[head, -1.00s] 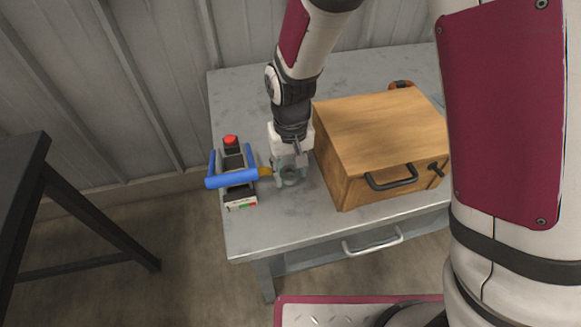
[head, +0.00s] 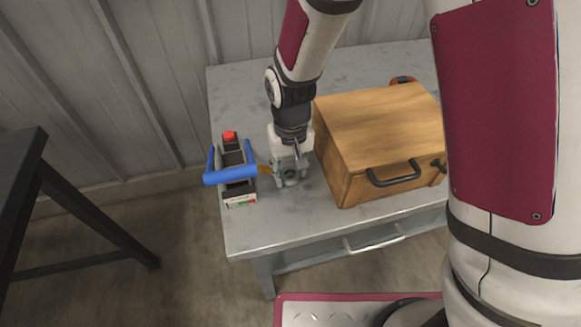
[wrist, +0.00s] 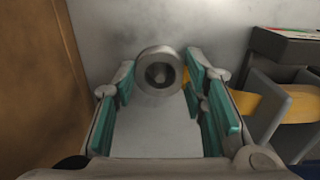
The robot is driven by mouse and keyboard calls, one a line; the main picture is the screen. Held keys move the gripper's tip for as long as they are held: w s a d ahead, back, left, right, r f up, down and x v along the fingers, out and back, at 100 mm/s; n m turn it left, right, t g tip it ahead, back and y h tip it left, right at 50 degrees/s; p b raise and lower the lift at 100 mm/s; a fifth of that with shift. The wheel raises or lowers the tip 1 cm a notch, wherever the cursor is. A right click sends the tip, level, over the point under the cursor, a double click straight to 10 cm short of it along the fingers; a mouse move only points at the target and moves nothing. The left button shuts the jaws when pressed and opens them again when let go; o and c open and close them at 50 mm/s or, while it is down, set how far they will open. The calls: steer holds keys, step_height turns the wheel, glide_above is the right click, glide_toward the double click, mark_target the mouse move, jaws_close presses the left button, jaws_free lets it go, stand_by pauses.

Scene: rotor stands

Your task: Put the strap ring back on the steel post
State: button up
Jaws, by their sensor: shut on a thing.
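The strap ring (wrist: 146,58) is a thick grey ring, lying between the teal-padded fingers of my gripper (wrist: 160,80) in the wrist view. A short grey peg, seemingly the steel post (wrist: 158,73), shows inside its hole; how far the ring sits down around it I cannot tell. A yellow strap (wrist: 258,103) runs from the ring, past my right finger, to the right. In the head view my gripper (head: 289,179) points down near the tabletop, shut on the ring. The orange-yellow strap (head: 264,169) leads left there. The post's foot is hidden.
A black device with a blue handle (head: 230,176) and red button (head: 229,135) stands close left of my gripper. A wooden box (head: 375,130) with a black handle stands close on the right. The grey table (head: 300,222) is bare toward its front edge.

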steer(key=shift+f, duration=0.15)
steer(key=o, duration=1.6)
steer(key=shift+r+p, duration=3.2)
steer(key=shift+r, duration=1.35)
steer(key=shift+w, duration=0.1)
